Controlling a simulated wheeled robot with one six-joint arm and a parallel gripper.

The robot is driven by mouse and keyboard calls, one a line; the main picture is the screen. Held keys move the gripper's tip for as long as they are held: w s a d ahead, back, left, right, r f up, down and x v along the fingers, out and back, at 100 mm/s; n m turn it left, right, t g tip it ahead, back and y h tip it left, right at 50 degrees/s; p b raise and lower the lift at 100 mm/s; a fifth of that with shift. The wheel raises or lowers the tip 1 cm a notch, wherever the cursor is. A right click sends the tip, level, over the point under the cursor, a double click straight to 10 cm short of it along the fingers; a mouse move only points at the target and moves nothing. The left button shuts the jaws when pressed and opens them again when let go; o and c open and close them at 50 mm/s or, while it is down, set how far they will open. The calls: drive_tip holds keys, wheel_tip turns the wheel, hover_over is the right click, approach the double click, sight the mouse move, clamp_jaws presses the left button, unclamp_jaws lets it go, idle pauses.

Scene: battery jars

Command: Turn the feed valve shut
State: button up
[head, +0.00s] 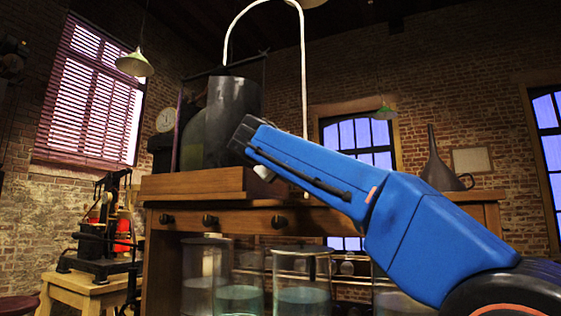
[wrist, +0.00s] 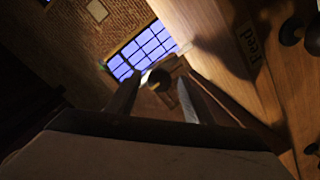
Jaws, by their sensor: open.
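A small plate lettered "Feed" (wrist: 248,42) is on the wooden front in the wrist view. Dark rounded knobs (wrist: 290,32) stand out right of the plate, partly cut by the picture edge; I cannot tell which one is the feed valve. A rounded brown and dark thing (wrist: 160,76) shows between my fingers; it is too dim to name. My gripper (wrist: 158,88) is open, with a finger on each side of the view and nothing visibly held.
The wooden bench (head: 340,218) has dark knobs (head: 210,220) along its front and glass jars (head: 302,285) below. A dark cylinder (head: 232,115) and a tall pale bent pipe (head: 303,80) rise above it. A funnel-shaped vessel (head: 440,168) stands at right, a machine (head: 98,235) at left.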

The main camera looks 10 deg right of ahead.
drive_tip(key=v, duration=1.5)
drive_tip(key=shift+s, duration=0.15)
drive_tip(key=shift+a, duration=0.2)
